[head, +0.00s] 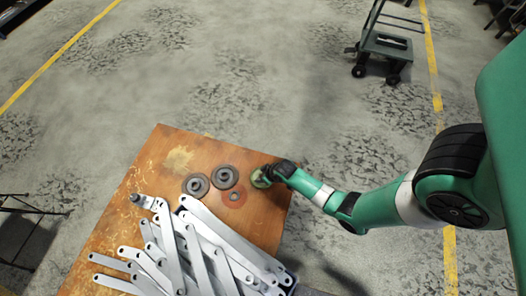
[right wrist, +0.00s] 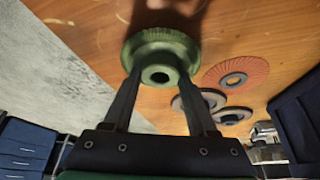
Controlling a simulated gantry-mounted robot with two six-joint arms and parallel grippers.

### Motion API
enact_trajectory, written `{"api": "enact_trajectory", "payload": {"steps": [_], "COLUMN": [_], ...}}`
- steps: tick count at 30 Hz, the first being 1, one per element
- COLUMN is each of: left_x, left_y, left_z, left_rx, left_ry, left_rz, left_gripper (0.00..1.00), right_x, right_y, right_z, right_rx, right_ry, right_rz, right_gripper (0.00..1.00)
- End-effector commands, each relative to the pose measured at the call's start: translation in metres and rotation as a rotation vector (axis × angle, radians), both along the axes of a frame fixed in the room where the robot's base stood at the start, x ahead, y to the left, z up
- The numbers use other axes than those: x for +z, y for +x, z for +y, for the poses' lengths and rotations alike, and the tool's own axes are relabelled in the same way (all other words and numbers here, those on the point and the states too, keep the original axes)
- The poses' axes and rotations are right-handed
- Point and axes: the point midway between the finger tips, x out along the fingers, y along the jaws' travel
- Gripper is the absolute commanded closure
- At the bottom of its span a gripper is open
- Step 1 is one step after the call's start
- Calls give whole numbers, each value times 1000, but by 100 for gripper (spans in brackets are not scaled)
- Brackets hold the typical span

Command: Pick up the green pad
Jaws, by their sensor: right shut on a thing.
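The green pad (head: 260,179) is a round disc with a central hole, near the right edge of the wooden table. In the right wrist view the green pad (right wrist: 160,55) shows between the fingers. My right gripper (head: 269,175) is shut on it; the fingers (right wrist: 160,92) reach its two sides in the right wrist view. Whether the pad touches the tabletop or is just above it, I cannot tell. My left gripper is not in view.
A reddish disc (head: 234,198) and two dark grey discs (head: 224,176) (head: 196,185) lie left of the pad. Several galvanized brackets (head: 205,240) are piled at the front of the wooden table (head: 165,150). A cart (head: 385,45) stands on the floor behind.

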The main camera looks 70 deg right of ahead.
Motion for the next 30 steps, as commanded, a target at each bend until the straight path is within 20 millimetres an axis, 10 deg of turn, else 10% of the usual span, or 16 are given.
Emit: {"api": "enact_trajectory", "payload": {"steps": [9, 18, 30], "left_x": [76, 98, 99], "left_y": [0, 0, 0], "left_z": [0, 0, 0], "left_rx": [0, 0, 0], "left_ry": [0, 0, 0], "left_rz": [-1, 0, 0], "left_gripper": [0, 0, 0], "right_x": [88, 108, 111], "right_y": [-58, -128, -139], "right_z": [5, 11, 13], "right_rx": [-8, -9, 0], "right_ry": [1, 0, -1], "right_rz": [2, 0, -2], "right_gripper": [100, 100, 100]}}
